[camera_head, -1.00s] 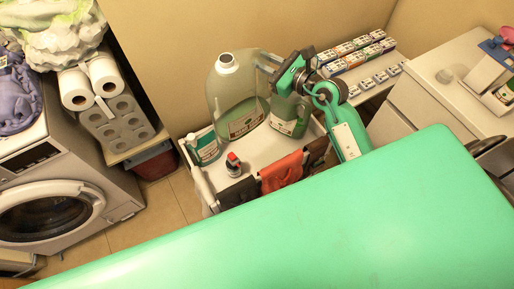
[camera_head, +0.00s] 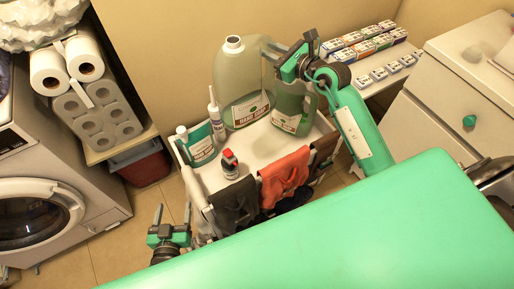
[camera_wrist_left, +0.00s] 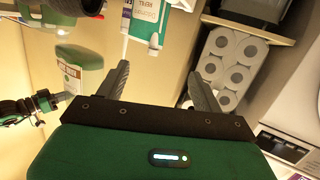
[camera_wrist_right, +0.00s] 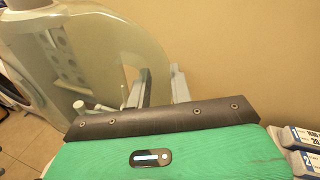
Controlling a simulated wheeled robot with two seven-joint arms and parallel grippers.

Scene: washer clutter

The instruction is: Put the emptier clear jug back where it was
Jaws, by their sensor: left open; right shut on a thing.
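A large clear jug (camera_head: 242,75) with a white cap and some greenish liquid low inside stands upright at the back of the white cart top (camera_head: 262,147). My right gripper (camera_head: 272,52) is shut on its handle; the jug also fills the left of the right wrist view (camera_wrist_right: 60,60). Whether its base touches the cart top is unclear. A smaller clear jug (camera_head: 290,108) with green liquid stands just right of it, partly under my right gripper. My left gripper (camera_head: 172,215) is open and empty, low beside the cart's front left corner.
Small boxes (camera_head: 362,42) fill the shelf at right. A washer (camera_head: 40,200) stands left.

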